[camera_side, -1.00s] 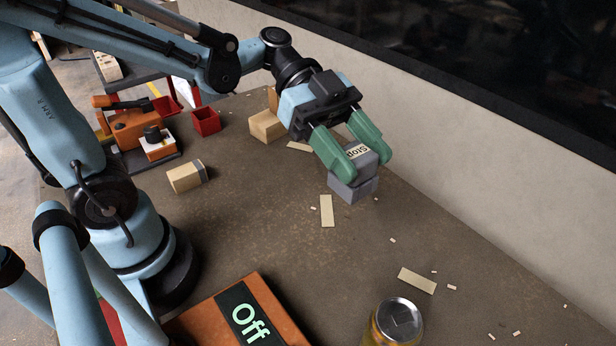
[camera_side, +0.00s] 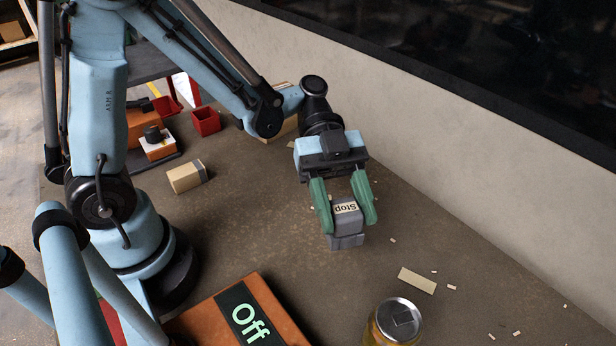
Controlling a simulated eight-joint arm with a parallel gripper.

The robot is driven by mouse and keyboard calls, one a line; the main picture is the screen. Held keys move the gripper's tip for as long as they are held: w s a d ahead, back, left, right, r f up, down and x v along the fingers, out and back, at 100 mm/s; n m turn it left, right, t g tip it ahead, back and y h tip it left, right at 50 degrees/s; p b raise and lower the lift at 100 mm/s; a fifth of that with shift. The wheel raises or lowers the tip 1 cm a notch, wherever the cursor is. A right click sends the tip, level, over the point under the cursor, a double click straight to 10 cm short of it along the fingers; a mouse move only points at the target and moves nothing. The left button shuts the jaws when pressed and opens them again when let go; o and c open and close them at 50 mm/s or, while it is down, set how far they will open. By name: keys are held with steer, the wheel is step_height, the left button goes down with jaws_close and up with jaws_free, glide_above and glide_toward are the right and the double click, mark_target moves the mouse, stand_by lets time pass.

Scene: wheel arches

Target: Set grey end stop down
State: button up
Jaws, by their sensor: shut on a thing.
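The grey end stop (camera_side: 346,226) is a small block with a pale "Stop" label on top. My gripper (camera_side: 345,212) has two green fingers and is shut on it, one finger on each side. The fingers reach down along the block's sides, and its lower part shows below them. The block looks upright over the brown table (camera_side: 260,225), near its middle. I cannot tell whether its underside touches the table or hangs just above it.
A pale flat strip (camera_side: 417,280) lies to the lower right. A can (camera_side: 398,318) and an orange box marked "Off" (camera_side: 243,318) stand at the front. A tan block (camera_side: 187,176) and a red bin (camera_side: 206,121) are at left. Small scraps lie to the right.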

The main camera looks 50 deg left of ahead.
steer(key=shift+f, duration=4.35)
steer(key=o, duration=1.1)
steer(key=shift+o, duration=0.2)
